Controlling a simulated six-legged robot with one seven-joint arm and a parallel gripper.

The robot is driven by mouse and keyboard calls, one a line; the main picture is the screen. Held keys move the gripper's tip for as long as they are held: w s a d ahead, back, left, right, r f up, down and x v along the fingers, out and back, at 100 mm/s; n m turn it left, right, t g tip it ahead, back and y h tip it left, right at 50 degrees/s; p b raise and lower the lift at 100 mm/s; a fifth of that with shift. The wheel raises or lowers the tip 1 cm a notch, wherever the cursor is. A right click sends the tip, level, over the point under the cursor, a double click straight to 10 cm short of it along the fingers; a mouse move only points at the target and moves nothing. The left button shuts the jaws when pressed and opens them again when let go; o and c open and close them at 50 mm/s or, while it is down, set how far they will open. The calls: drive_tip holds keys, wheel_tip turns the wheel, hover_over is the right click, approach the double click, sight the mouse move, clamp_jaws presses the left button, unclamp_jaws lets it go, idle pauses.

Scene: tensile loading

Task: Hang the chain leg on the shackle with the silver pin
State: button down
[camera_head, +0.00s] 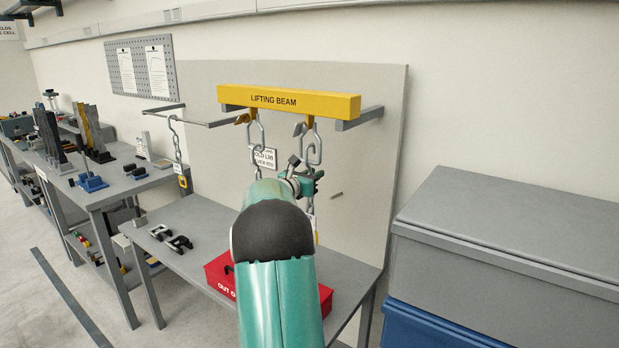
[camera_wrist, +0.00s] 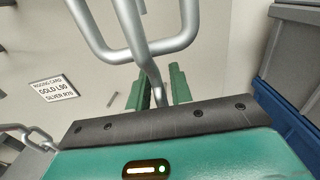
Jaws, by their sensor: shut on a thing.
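The yellow lifting beam (camera_head: 290,103) carries two hanging points in the head view. The left one shows a gold-coloured part (camera_head: 242,119); the right shackle (camera_head: 309,121) shows a silver-grey pin (camera_head: 299,130). My gripper (camera_head: 308,184) is just below the right shackle, shut on a chain link. Silver links (camera_head: 315,152) show just above it, and a tagged length (camera_head: 317,230) shows below, partly behind my arm. In the wrist view my green fingers (camera_wrist: 158,75) close around a silver link, with a larger loop (camera_wrist: 140,48) above. Whether the links are joined to the shackle cannot be told.
A card (camera_head: 265,158) reading gold L90, silver R70 is behind the left chain (camera_head: 258,133). A red box (camera_head: 218,277) and black shackles (camera_head: 170,237) are on the bench (camera_head: 195,215). Grey chest (camera_head: 510,240) at right.

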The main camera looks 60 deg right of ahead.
drive_tip(key=shift+f, duration=1.5)
drive_tip(key=c, duration=1.3)
unclamp_jaws()
drive_tip(key=shift+o, duration=0.7)
drive_tip(key=shift+f, duration=0.25)
drive_tip(key=w+a, duration=0.2)
drive_tip(key=a, duration=1.1)
drive_tip(key=shift+a+r, duration=0.15)
drive_tip(key=shift+a, duration=0.15)
